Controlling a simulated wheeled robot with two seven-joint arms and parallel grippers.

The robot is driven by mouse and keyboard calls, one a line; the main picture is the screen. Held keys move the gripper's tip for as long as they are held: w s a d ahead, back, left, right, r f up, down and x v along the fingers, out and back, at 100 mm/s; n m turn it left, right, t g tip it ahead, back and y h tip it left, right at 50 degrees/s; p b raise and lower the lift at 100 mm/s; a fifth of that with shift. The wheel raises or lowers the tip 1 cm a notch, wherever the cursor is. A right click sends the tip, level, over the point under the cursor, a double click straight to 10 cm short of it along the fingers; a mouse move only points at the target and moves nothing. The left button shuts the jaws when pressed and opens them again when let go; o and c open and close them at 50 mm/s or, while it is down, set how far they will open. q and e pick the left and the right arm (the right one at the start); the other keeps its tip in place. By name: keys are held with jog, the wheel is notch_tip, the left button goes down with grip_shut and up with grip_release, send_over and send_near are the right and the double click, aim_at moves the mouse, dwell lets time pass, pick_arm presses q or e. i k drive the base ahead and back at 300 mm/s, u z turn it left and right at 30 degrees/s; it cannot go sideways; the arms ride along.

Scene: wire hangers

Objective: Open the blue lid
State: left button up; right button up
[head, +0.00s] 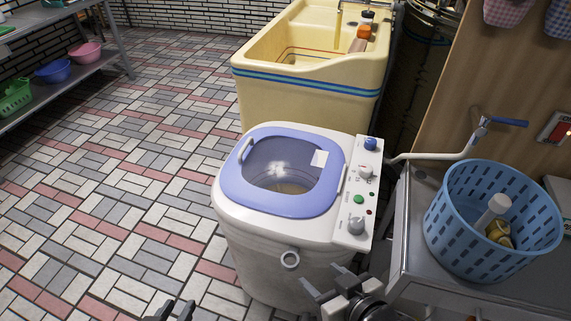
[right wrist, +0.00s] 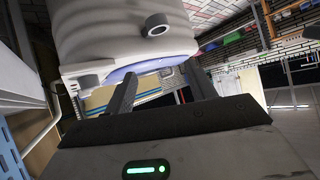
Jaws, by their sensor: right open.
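The blue lid (head: 331,190) with a clear window lies closed on top of the white washing machine (head: 275,245). A pale handle shows on each side of the lid. My right gripper (head: 326,285) is open and empty, in front of the machine's near right corner and apart from the lid. In the right wrist view, which looks turned over, the lid's blue edge (right wrist: 125,71) shows beyond the open fingers of my right gripper (right wrist: 160,75). Only the dark tips of my left gripper (head: 172,312) show at the bottom edge; its opening is unclear.
A control panel (head: 357,205) with knobs runs along the machine's right side. A metal counter (head: 430,265) with a blue basket (head: 490,220) stands at the right. A yellow sink (head: 305,100) is behind the machine. The tiled floor at the left is clear.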

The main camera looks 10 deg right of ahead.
aim_at(314, 202)
jog(key=u, duration=0.4)
jog(key=k, duration=0.5)
jog(key=u, duration=1.15)
jog(key=i, duration=0.65)
jog(key=z, duration=0.6)
jog(key=i, duration=1)
jog(key=z, duration=0.95)
